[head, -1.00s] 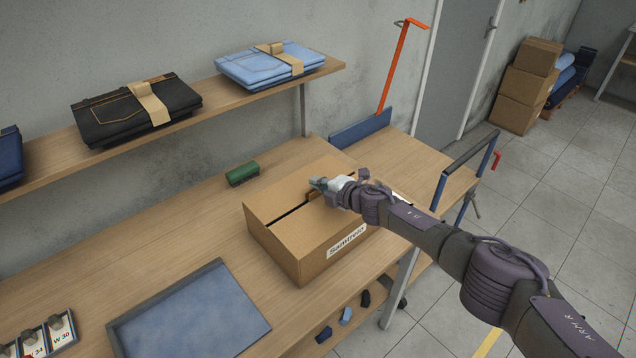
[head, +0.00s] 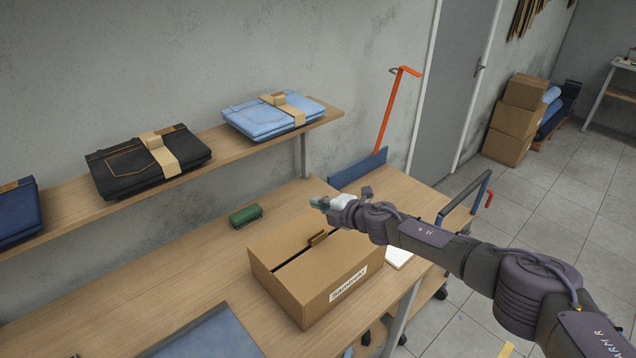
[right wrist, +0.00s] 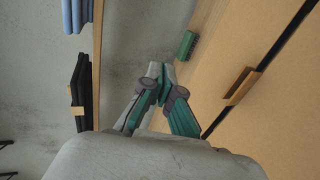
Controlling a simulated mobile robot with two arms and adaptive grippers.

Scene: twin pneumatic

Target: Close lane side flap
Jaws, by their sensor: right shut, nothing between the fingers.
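The cardboard box (head: 335,280) stands on the bench with a printed label on its front side. Its two top flaps lie about flat, with a narrow dark slit between them; I cannot tell which is the lane side one. A small brown tab (head: 318,239) sits at the slit; it also shows in the right wrist view (right wrist: 240,87). My right gripper (head: 322,203) is shut and empty, above the box's back edge and apart from the flaps. In the right wrist view its fingertips (right wrist: 158,72) meet, with the box top (right wrist: 225,60) to the right.
A green brush-like block (head: 246,215) lies on the bench (head: 190,260) behind the box. A shelf (head: 225,143) with folded jeans (head: 148,160) runs along the wall. A blue panel (head: 358,168) and an orange post (head: 392,112) stand at the bench's far end.

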